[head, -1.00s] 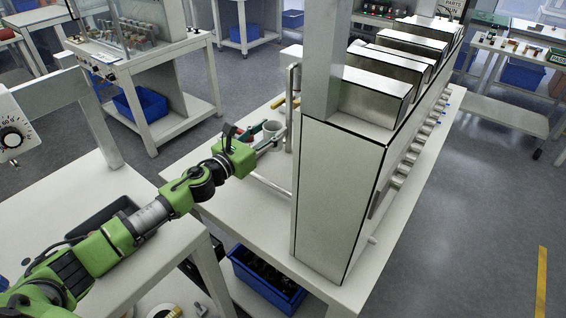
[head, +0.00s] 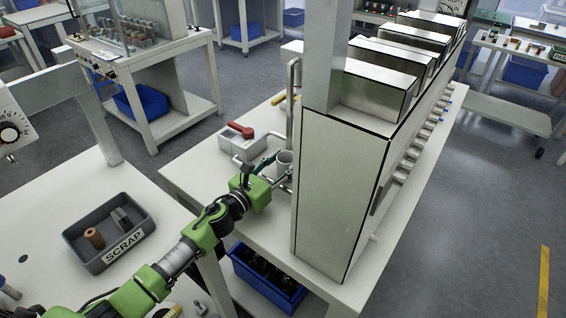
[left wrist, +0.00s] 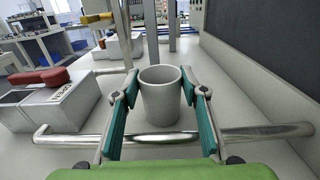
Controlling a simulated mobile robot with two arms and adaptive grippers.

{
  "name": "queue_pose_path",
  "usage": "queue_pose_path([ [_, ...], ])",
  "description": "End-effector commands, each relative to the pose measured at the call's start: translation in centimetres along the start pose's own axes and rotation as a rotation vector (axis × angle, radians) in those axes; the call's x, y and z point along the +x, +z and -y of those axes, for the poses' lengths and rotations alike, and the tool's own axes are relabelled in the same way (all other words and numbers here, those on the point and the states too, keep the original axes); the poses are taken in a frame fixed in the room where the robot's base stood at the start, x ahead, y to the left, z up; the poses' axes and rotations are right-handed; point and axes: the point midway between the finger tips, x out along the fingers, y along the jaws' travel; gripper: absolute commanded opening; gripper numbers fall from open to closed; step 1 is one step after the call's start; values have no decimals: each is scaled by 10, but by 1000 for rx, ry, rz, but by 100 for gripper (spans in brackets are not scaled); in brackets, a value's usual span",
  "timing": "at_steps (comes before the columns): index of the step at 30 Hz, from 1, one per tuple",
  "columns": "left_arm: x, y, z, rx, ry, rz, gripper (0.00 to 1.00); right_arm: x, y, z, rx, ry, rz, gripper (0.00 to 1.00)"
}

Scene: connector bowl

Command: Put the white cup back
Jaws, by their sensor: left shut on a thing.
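The white cup (head: 285,158) stands upright close to the left side of the tall metal cabinet. In the left wrist view the cup (left wrist: 160,98) sits between the two teal finger pads. My left gripper (head: 273,167) is shut on the cup, with one finger on each side of it. The cup's base is partly hidden in the head view, and I cannot tell whether it touches the table. My right gripper is not in view.
A metal rail (left wrist: 240,134) crosses just in front of the cup in the wrist view. A grey box (head: 240,144) with a red handle stands left of the cup. The tall cabinet (head: 338,195) is close on the right. A scrap tray (head: 108,232) lies on the left table.

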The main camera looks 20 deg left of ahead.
Motion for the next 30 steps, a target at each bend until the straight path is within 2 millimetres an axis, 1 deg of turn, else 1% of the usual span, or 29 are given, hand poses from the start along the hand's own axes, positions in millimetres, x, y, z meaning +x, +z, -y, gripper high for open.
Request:
queue_pose_path([
  [5, 0, -2, 0, 0, -1, 1, 13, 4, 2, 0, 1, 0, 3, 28],
  [6, 0, -2, 0, 0, -1, 1, 47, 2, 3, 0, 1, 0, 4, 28],
  [7, 0, -1, 0, 0, -1, 1, 55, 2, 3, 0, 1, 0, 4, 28],
  [8, 0, -1, 0, 0, -1, 1, 56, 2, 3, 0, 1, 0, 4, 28],
  [16, 0, -1, 0, 0, -1, 1, 56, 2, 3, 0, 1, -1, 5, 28],
  [20, -1, 2, 0, -1, -1, 0, 56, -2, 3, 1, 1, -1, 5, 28],
  [23, -13, 0, 0, 0, 0, -1, 56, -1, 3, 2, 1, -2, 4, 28],
  [30, -51, 0, 0, 0, -1, -1, 56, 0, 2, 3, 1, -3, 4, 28],
])
